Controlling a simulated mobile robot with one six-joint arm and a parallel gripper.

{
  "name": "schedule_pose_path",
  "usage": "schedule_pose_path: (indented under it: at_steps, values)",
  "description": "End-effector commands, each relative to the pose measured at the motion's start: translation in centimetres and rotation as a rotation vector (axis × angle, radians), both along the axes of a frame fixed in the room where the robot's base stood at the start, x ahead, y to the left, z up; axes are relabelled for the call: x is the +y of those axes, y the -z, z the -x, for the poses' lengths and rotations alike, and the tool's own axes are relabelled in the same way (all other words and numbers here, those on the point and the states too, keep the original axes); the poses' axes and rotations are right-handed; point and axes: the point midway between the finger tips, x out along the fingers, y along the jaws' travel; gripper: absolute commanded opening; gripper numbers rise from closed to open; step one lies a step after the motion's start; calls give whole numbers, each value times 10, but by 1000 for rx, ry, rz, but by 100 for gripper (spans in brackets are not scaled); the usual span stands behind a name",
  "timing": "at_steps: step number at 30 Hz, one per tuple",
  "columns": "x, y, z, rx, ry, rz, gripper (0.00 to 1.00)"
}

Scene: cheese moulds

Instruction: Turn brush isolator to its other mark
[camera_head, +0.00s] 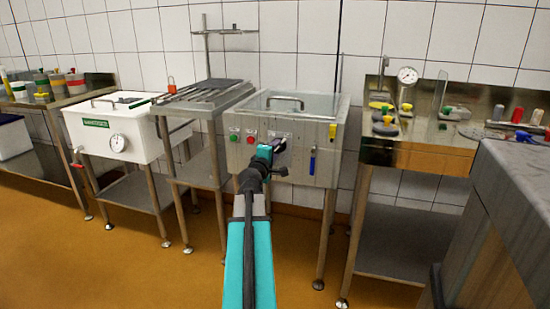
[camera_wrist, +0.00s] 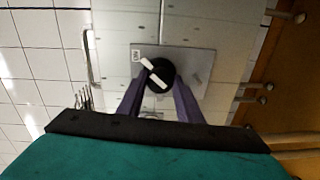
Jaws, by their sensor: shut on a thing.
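The brush isolator (camera_wrist: 161,75) is a round black knob with a white bar across it, on a pale plate (camera_wrist: 203,62) in the wrist view. The bar slants from upper left to lower right. One small printed label sits at the plate's upper left, near the bar's upper end; its text is too small to read. My gripper (camera_wrist: 160,88) has its two purple fingers on either side of the knob and is shut on it. In the head view my gripper (camera_head: 267,153) is at the front of the steel brush machine (camera_head: 312,133) and hides most of the knob.
A white vat (camera_head: 90,135) and drain rack stand left. A steel table (camera_head: 420,152) with tools stands right. Open floor lies in front.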

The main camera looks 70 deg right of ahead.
Motion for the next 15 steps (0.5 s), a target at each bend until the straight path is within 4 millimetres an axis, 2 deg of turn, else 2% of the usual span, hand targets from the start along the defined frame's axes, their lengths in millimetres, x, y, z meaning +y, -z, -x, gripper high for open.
schedule_pose_path:
  at_steps: [6,15]
  values:
    - [0,3,1,-79,3,-7,10]
    - [0,1,1,-100,3,-9,10]
